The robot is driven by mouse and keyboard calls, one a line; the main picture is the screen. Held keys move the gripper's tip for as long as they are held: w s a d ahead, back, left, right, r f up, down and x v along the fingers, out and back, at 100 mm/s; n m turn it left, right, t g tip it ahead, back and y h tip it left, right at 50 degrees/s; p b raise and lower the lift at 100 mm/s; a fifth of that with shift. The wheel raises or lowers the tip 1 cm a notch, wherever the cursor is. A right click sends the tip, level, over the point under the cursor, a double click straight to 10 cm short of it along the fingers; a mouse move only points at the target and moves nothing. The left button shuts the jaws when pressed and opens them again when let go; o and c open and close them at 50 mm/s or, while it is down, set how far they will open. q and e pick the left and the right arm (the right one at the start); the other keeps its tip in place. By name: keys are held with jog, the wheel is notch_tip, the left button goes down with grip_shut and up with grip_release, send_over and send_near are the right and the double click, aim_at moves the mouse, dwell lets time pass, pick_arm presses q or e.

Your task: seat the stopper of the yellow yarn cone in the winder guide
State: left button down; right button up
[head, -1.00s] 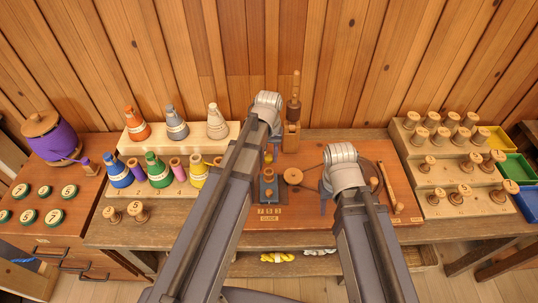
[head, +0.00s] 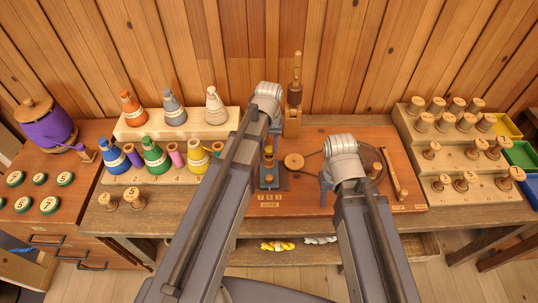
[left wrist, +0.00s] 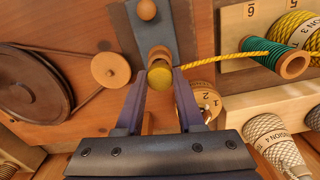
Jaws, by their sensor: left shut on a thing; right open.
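My left gripper (left wrist: 163,108) is shut on the stopper (left wrist: 160,76), a small yellowish piece. Yellow yarn runs from it to the yellow yarn cone (head: 198,158), which stands on the cream rack and shows partly in the left wrist view (left wrist: 290,30). The winder guide (head: 269,183) is a grey-blue plate with wooden parts on the board; in the left wrist view its plate (left wrist: 153,38) runs just beyond the stopper. I cannot tell whether the stopper touches it. My right gripper (head: 326,190) is open and empty over the board, right of the guide.
A wooden pulley (head: 294,161) and a belt-driven wheel lie right of the guide. An upright wooden post (head: 293,110) stands behind it. Other cones and small spools fill the rack at left. A stepped rack (head: 465,165) of wooden spools stands at right.

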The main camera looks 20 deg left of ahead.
pick_arm(q)
jog(key=shift+f+b, duration=1.1)
jog(key=shift+f, duration=0.1)
jog(key=c, duration=0.9)
grip_release()
jog(key=shift+r, duration=0.15)
jog(key=o, duration=0.9)
jog(key=shift+c, duration=0.2)
notch_tip(320, 180, up, 9)
jog(key=p, duration=0.9)
jog(key=shift+r, duration=0.1)
jog(key=s+d+m+y, duration=0.1)
jog(key=s+d+m, duration=0.4)
jog(key=s+d, duration=0.5)
jog(key=s, duration=0.4)
jog(key=shift+s+d, duration=0.2)
jog(key=shift+d, duration=0.05)
